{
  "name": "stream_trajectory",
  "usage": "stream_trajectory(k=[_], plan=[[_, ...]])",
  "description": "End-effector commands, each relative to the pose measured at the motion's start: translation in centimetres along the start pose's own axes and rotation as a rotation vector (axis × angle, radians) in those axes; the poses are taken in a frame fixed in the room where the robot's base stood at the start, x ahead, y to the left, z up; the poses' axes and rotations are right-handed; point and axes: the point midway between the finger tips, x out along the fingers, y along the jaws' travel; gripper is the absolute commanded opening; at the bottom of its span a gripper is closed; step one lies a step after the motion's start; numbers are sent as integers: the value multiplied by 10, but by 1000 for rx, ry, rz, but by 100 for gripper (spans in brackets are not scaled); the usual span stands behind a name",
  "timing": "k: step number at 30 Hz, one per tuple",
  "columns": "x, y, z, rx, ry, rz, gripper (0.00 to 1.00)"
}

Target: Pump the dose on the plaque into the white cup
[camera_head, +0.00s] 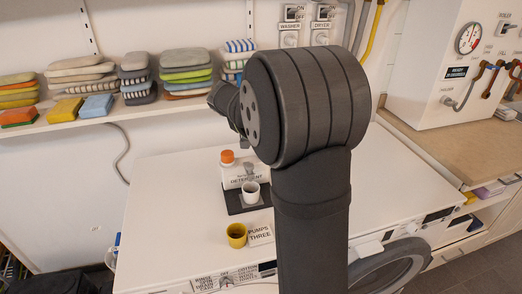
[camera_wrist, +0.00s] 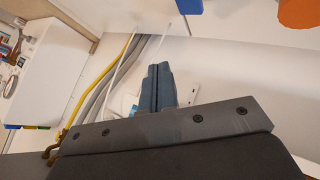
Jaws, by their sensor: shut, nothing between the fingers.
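The white detergent bottle (camera_head: 233,176) stands on a dark tray (camera_head: 234,207) on the white machine top. It has an orange cap (camera_head: 227,156) and a grey spout-like part at its right. The white cup (camera_head: 250,191) stands upright on the tray, in front of the bottle; its contents cannot be told. The plaque (camera_head: 260,234) in front reads "PUMPS THREE". My gripper (camera_wrist: 157,68) is shut and empty in the wrist view. In the head view my arm hides its fingers; the wrist is above the bottle, near the shelf.
A yellow cup (camera_head: 236,235) stands left of the plaque. A wall shelf (camera_head: 95,118) with folded cloths and sponges runs behind at the left. A boiler cabinet (camera_head: 440,70) stands at the right. The machine top (camera_head: 165,205) is clear left of the tray.

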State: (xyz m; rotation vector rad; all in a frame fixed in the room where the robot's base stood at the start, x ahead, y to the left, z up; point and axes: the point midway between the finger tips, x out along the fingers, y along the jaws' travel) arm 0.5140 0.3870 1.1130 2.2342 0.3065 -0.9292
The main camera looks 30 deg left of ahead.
Motion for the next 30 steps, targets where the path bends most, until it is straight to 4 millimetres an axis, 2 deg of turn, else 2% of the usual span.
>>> stream_trajectory(k=[3, 12, 30], plan=[[13, -10, 10, -3, -3, 1, 0], [37, -27, 27, -2, -1, 0, 0], [43, -32, 32, 0, 0, 0, 0]])
